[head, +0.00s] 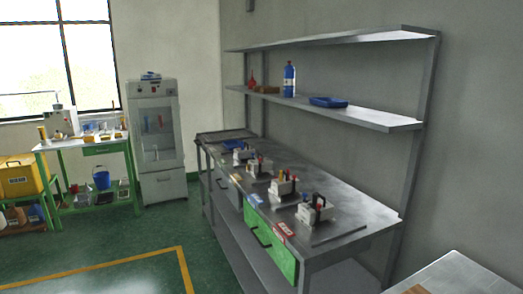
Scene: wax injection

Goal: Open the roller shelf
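I cannot tell for sure which thing is the roller shelf. A metal workbench (345,207) stands along the right wall. It has a green-fronted drawer (285,258) with a dark handle at its near end, and the drawer looks shut. A grey drawer (229,189) farther along the bench also looks shut. Above the bench are two wall-side shelves, an upper one (335,38) and a lower one (375,117). A grey cabinet (165,186) with a glass door stands at the back, its door shut. Neither of my grippers is in view.
Several small devices with coloured handles (316,212) stand on the bench. The lower wall shelf holds a blue bottle (289,80) and a blue tray (328,102). A green-legged table (84,146) stands back left. A pale tabletop (462,275) shows bottom right. Green floor (95,248) is clear.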

